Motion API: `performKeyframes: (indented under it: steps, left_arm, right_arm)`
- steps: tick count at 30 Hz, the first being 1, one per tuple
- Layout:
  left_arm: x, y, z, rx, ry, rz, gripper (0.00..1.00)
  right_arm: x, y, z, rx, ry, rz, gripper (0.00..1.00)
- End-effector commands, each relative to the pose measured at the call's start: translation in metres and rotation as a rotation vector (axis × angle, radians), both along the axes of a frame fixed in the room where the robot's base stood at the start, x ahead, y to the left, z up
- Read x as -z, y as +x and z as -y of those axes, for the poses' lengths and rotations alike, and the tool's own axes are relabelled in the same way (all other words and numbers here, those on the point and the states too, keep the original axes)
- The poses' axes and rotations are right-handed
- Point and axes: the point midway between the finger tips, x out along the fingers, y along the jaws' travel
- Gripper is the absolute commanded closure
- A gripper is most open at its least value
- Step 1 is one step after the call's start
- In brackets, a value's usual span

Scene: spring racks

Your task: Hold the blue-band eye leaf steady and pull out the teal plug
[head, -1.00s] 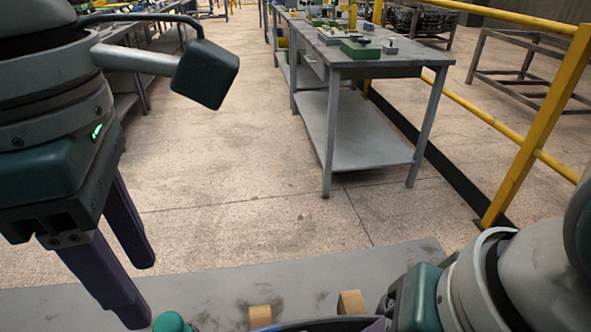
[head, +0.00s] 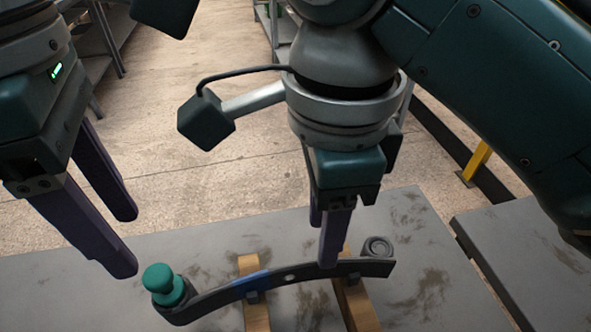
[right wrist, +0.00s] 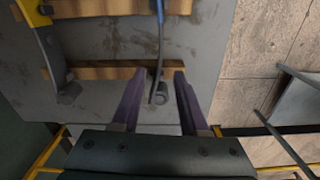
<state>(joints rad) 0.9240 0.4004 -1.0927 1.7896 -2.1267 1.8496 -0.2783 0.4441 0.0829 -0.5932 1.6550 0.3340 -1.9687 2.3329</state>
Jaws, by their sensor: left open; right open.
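The blue-band eye leaf (head: 215,294) is a dark, curved strip lying across two wooden blocks, with a blue band left of its middle. It also shows nearly edge-on in the right wrist view (right wrist: 160,36). The teal plug (head: 160,279) stands at its left end, knob up. My right gripper (head: 326,262) is at the leaf right of the band. In the right wrist view its open fingers (right wrist: 160,76) lie on either side of the leaf, apart from it. My left gripper (head: 130,243) is open and empty, above and left of the plug.
The wooden blocks (head: 257,316) rest on a stained grey bench (head: 415,290). A round dark piece (head: 378,247) is at the leaf's right end. A second, yellow-banded strip (right wrist: 44,45) lies at the left in the right wrist view. Another grey surface (head: 520,250) is at the right.

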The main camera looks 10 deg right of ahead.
Motion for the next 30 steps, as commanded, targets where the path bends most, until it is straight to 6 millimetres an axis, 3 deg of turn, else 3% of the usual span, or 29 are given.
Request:
performKeyframes:
  steps: [6,12,24,30]
  left_arm:
    - [0.0,0.0,0.0,0.0,0.0,0.0,0.5]
    - [0.0,0.0,0.0,0.0,0.0,0.0,0.5]
    - [0.0,0.0,0.0,0.0,0.0,0.0,0.5]
    - [0.0,0.0,0.0,0.0,0.0,0.0,0.5]
  right_arm:
    - [0.043,-0.001,0.002,-0.001,-0.005,-0.006,0.56]
    - [0.069,-0.001,0.001,-0.002,-0.003,-0.003,0.56]
    - [0.078,-0.001,0.0,-0.002,-0.001,-0.001,0.56]
    - [0.078,-0.001,0.0,-0.002,-0.001,-0.001,0.78]
